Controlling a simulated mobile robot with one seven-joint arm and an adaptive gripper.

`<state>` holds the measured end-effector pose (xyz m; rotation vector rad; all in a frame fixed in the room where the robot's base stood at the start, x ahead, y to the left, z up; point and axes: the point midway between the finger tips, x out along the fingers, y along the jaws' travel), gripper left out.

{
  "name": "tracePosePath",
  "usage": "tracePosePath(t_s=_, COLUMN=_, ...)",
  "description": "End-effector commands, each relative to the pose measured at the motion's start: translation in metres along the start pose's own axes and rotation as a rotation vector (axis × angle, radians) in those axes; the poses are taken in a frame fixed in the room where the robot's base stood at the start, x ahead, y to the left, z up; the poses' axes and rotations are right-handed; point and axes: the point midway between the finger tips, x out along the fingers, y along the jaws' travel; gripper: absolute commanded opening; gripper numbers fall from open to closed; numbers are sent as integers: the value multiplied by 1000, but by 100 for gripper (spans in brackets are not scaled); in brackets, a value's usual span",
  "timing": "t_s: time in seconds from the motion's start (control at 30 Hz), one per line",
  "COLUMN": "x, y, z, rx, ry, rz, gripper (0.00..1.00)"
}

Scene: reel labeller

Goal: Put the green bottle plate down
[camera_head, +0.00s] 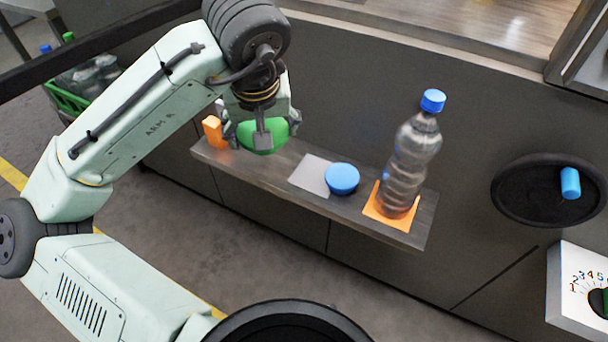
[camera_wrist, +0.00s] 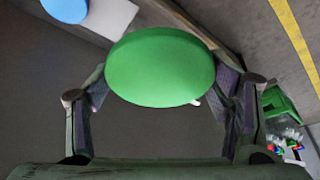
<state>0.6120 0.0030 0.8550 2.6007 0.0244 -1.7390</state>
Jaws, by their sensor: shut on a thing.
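The green bottle plate is a round green disc (camera_head: 262,137), held between the fingers of my gripper (camera_head: 263,125). In the wrist view the green disc (camera_wrist: 160,67) fills the space between the two fingers (camera_wrist: 162,95), its flat face toward the camera. My gripper is shut on it. In the head view it appears over or in front of the left part of the narrow shelf; whether it touches the shelf cannot be told. In the wrist view, dark floor or panel lies behind it.
The shelf (camera_head: 265,170) bears an orange piece (camera_head: 212,132), a grey square (camera_head: 311,174), a blue disc (camera_head: 341,179) and a clear blue-capped bottle (camera_head: 410,160) on an orange square (camera_head: 374,212). A black round dish (camera_head: 510,205) with a blue cylinder (camera_head: 570,183), a numbered dial (camera_head: 590,290) and a green crate (camera_head: 68,101) stand apart.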

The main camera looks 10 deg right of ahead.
Motion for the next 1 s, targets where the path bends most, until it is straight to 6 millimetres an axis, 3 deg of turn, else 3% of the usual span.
tracePosePath(t_s=0.03, x=30, y=15, z=17, rx=39, ry=-5, rz=22, gripper=40)
tracePosePath(t_s=0.1, x=53, y=31, z=33, rx=79, ry=-3, rz=38, gripper=40)
tracePosePath(t_s=0.3, x=86, y=60, z=62, rx=153, ry=0, rz=65, gripper=40)
tracePosePath(t_s=0.4, x=92, y=63, z=62, rx=162, ry=-1, rz=69, gripper=40)
tracePosePath(t_s=0.53, x=103, y=55, z=44, rx=159, ry=-2, rz=69, gripper=40)
tracePosePath(t_s=0.8, x=133, y=28, z=-18, rx=160, ry=-2, rz=63, gripper=40)
tracePosePath(t_s=1.0, x=151, y=15, z=-51, rx=163, ry=-1, rz=65, gripper=40)
